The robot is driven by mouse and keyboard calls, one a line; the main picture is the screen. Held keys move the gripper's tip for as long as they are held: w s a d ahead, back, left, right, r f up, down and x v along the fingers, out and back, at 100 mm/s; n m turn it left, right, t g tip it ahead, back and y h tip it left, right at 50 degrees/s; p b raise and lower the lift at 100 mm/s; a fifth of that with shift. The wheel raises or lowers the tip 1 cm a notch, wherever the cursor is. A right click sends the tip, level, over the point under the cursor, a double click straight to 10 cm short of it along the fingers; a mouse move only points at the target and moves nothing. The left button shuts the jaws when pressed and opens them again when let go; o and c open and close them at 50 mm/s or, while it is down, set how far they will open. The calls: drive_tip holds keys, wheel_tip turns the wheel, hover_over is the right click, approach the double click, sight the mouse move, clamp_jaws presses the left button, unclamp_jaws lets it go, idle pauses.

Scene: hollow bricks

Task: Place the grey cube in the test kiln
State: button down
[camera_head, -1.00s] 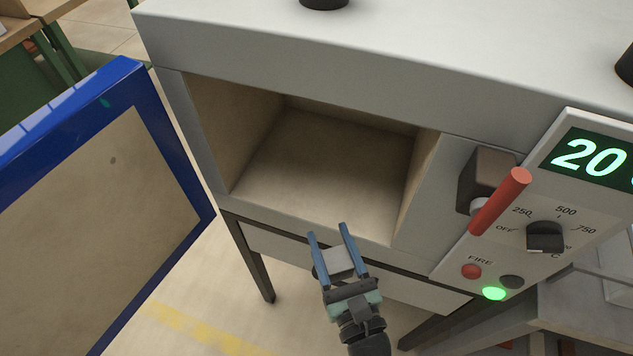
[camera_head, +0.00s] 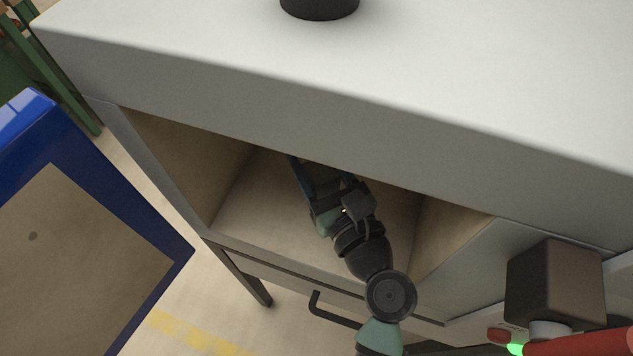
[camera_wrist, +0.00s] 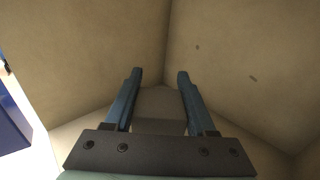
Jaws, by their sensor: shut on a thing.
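The test kiln (camera_head: 200,72) is a grey box with a tan-lined chamber, and its blue-framed door (camera_head: 150,268) stands open at the left. My gripper (camera_head: 316,172) reaches inside the chamber, its fingertips partly hidden under the top edge of the opening. In the wrist view my gripper (camera_wrist: 159,80) is shut on the grey cube (camera_wrist: 160,108), which sits between the two blue fingers. Chamber walls surround it. I cannot tell whether the cube touches the chamber floor.
A dark block (camera_head: 555,285) and a red handle (camera_head: 585,335) stick out at the right of the opening. A black cylinder (camera_head: 319,6) stands on the kiln's top. The chamber floor (camera_head: 262,222) is bare left of my arm.

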sight(312, 170)
drive_tip(key=f, duration=0.2)
drive_tip(key=f+b, duration=0.1)
drive_tip(key=shift+s+f, duration=0.15)
drive_tip(key=shift+s, duration=0.1)
drive_tip(key=shift+f+b, duration=0.6)
drive_tip(key=shift+f, duration=1.65)
drive_tip(key=shift+f, duration=0.1)
drive_tip(key=shift+c, duration=1.1)
unclamp_jaws()
drive_tip(key=shift+s+d, duration=0.1)
drive_tip(key=v, duration=1.1)
drive_tip(key=shift+s+d, duration=0.1)
drive_tip(key=shift+s, duration=0.25)
